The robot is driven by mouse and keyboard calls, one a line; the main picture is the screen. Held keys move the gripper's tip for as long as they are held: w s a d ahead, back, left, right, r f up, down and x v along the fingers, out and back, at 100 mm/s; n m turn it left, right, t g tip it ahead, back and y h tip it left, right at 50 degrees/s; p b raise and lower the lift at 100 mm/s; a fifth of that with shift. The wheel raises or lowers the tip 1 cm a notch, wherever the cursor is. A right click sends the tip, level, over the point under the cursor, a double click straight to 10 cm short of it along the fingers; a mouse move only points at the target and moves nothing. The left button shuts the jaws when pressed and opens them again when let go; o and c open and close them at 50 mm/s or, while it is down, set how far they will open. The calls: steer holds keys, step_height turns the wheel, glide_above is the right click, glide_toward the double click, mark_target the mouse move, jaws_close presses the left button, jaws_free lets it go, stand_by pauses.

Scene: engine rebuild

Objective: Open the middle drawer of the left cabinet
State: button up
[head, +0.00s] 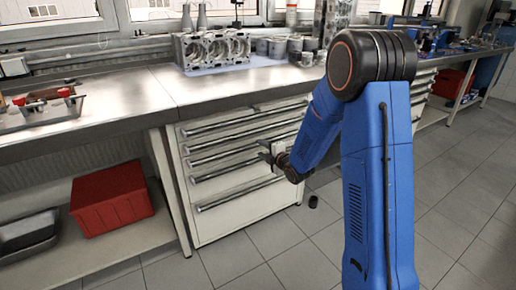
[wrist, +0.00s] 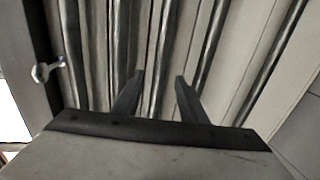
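The left cabinet (head: 236,216) is a pale drawer unit under the workbench, with several drawers and long metal bar handles. All its drawers look shut. The middle drawer's handle (head: 222,156) runs across the front, partly hidden at its right end by my gripper. My gripper (head: 264,151) is at the right half of the drawer fronts, close to the handles. In the wrist view my gripper (wrist: 161,78) has its two dark fingers apart, with a handle bar (wrist: 157,50) running between them. I cannot tell whether the fingers touch it.
A red crate (head: 112,198) and a dark tray (head: 28,232) sit under the bench on the left. An engine block (head: 213,50) stands on the workbench (head: 135,93) above. A small dark cylinder (head: 313,201) is on the floor right of the cabinet. The floor before the drawers is clear.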

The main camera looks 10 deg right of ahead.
mark_target(256, 146)
steer(key=shift+x, duration=1.75)
steer(key=shift+c, duration=0.4)
jaws_close()
